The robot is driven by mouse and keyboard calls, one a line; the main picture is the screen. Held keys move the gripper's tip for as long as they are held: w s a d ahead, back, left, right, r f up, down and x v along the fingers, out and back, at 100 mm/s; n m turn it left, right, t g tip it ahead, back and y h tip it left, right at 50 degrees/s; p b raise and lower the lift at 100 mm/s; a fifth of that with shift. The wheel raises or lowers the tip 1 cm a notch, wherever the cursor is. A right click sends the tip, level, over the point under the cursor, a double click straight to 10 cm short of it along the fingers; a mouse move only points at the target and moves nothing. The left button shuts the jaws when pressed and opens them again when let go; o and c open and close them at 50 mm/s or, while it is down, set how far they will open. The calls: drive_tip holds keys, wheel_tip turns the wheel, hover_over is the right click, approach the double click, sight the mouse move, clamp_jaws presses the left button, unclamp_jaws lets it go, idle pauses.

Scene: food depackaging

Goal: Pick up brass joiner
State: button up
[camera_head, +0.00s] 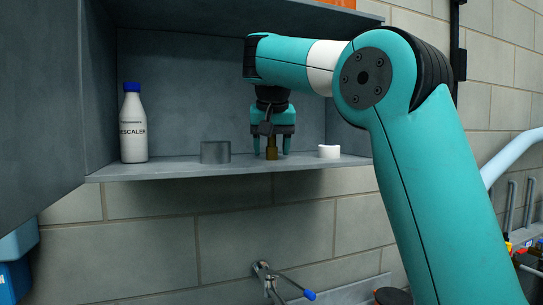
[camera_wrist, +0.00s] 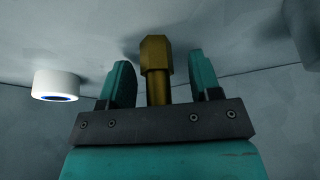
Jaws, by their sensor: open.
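The brass joiner (camera_head: 271,151) stands upright on the cabinet shelf, near its front edge, in the head view. In the wrist view the joiner (camera_wrist: 157,72) shows as a gold piece with a wide six-sided part and a narrower round part. My gripper (camera_head: 271,150) points down over it, one finger on each side. In the wrist view the teal fingers (camera_wrist: 160,80) are apart, with a gap between each finger and the joiner. The gripper body hides the near end of the joiner there.
A white bottle with a blue cap (camera_head: 132,123) is at the far left. Cabinet walls enclose the back and left. A tap (camera_head: 270,278) is below.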

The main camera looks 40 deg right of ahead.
drive_tip(key=shift+r, duration=0.1)
drive_tip(key=c, duration=1)
drive_tip(key=shift+c, duration=0.2)
